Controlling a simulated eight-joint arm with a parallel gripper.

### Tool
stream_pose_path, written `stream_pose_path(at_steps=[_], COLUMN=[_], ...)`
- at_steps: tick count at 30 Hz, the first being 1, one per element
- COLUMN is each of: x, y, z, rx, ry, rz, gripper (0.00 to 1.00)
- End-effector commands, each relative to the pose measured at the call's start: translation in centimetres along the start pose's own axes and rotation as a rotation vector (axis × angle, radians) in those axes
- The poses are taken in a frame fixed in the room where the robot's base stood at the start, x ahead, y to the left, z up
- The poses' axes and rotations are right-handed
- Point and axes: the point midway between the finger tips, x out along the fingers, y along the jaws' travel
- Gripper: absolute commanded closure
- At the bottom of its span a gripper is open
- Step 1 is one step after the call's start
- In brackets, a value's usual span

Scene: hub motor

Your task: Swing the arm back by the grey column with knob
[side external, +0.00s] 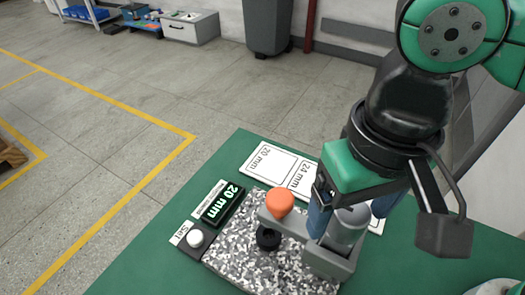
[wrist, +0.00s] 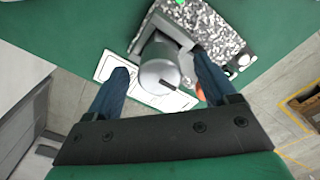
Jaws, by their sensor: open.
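The grey column with its round knob (side external: 347,224) stands upright at the right edge of the speckled plate (side external: 225,262). A grey arm reaches left from it under an orange knob (side external: 280,203). A black ring (side external: 268,238) sits on the plate below that. My gripper (side external: 346,226) is open, its blue fingers on either side of the column. In the wrist view the grey column's round top (wrist: 160,76) lies between the two spread fingers of my gripper (wrist: 160,65). I cannot tell whether either finger touches it. The far finger is partly hidden in the side view.
A display reading "20 mm" (side external: 223,204) and a white SET button (side external: 195,238) are left of the plate. White cards marked 20 mm (side external: 271,163) and 24 mm (side external: 305,180) lie behind it. The green table (side external: 150,255) is clear at front left.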

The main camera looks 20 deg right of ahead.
Motion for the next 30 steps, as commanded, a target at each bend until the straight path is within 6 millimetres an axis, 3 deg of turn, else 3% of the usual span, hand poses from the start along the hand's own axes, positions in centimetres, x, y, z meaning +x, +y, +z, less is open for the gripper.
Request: stream_pose_path(at_steps=[11, 19, 30], x=[0.65, 0.63, 0.62], y=[0.03, 0.04, 0.03], z=[0.00, 0.00, 0.00], rx=[0.000, 0.000, 0.011], ry=[0.001, 0.001, 0.001], rz=[-0.001, -0.001, -0.001], gripper=[0.22, 0.98, 1.00])
